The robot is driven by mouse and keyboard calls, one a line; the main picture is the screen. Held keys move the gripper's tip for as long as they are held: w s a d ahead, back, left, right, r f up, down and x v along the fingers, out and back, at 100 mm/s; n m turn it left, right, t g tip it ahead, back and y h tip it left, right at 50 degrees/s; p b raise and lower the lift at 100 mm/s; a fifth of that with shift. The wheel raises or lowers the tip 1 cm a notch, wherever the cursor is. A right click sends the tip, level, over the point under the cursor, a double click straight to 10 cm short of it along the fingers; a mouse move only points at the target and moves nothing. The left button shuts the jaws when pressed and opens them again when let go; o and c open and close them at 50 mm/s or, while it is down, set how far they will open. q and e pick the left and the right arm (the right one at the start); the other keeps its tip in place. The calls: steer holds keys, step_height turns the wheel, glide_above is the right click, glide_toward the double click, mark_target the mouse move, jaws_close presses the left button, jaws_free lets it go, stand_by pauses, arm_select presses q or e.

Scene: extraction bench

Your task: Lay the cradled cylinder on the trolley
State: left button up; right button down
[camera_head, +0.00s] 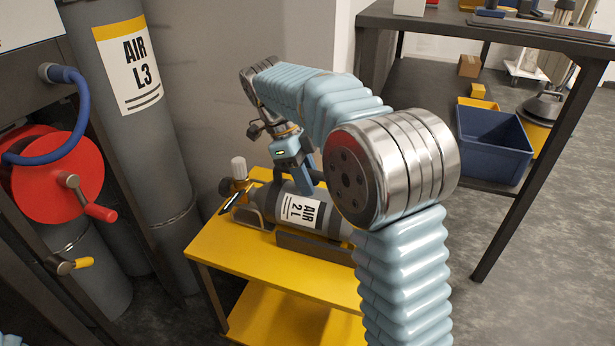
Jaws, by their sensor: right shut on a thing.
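A small grey cylinder (265,200) with a white "AIR 2 L" label lies on its side over the yellow trolley (225,248). Its brass valve with a pale knob points left. Dark cradle brackets (308,247) stand along its near side. My right gripper (306,185) reaches down from above and is shut on the cylinder near its middle. My right arm hides the cylinder's right end and part of the trolley. I cannot tell whether the cylinder rests fully in the cradle or hangs just above it. My left gripper is out of view.
A tall "AIR L3" cylinder (150,150) and a red reel (50,175) with a blue hose stand left of the trolley. A dark bench (420,25) stands at the right, with a blue bin (493,145) on its lower shelf. Grey floor is clear at the lower right.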

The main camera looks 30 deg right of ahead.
steer(key=shift+f, duration=0.3)
stand_by(0.6)
steer(key=c, duration=0.9)
jaws_free()
steer(key=shift+o, duration=0.3)
steer(key=shift+f, duration=0.15)
steer(key=p+v, duration=0.4)
steer(key=v, duration=0.9)
steer(key=shift+w+a+r, duration=0.1)
steer(key=shift+r, duration=0.35)
